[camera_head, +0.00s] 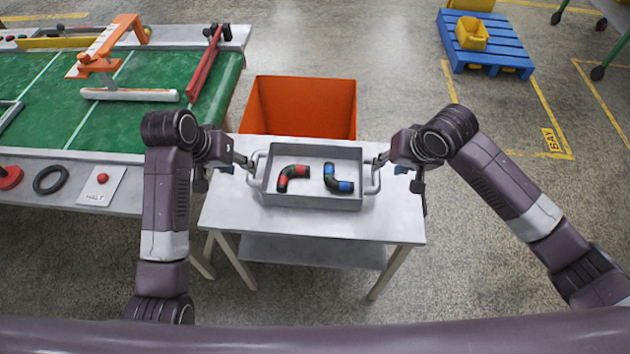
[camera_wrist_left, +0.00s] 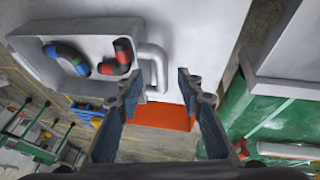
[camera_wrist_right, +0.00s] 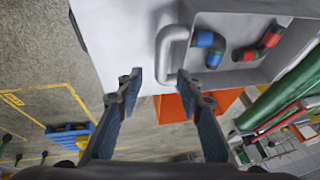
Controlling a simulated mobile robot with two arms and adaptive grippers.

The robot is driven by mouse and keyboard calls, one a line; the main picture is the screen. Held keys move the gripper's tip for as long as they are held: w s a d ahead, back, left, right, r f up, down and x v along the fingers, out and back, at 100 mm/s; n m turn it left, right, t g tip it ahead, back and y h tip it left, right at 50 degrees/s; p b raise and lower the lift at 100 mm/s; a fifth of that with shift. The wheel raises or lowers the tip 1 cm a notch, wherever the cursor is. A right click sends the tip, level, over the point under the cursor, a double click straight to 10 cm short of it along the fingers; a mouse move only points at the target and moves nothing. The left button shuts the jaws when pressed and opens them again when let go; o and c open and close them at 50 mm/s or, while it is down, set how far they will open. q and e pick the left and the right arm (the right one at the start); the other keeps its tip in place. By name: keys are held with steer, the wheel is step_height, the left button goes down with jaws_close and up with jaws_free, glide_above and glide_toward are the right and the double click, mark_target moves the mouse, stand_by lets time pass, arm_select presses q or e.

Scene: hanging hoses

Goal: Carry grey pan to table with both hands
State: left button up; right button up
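The grey pan (camera_head: 312,201) is a shallow rectangular tray with a loop handle at each end. It appears to rest level on the white table (camera_head: 310,224). A red-and-black hose elbow (camera_head: 291,178) and a blue, green and black elbow (camera_head: 337,180) lie inside it. My left gripper (camera_head: 244,161) is at the pan's left handle. In the left wrist view its fingers are apart, with the handle (camera_wrist_left: 157,62) near the fingertips. My right gripper (camera_head: 380,161) is at the right handle. Its fingers are also apart, with the handle (camera_wrist_right: 163,52) just ahead of them.
An orange bin (camera_head: 300,108) stands on the floor behind the table. A green conveyor (camera_head: 120,95) with a grey edge runs along the left. A blue pallet (camera_head: 485,45) carrying yellow boxes is at the back right. The floor to the right is mostly clear.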

steer(key=shift+v, duration=1.7)
step_height(320, 180, up, 11)
steer(key=p, duration=1.1)
steer(key=shift+f, duration=0.1)
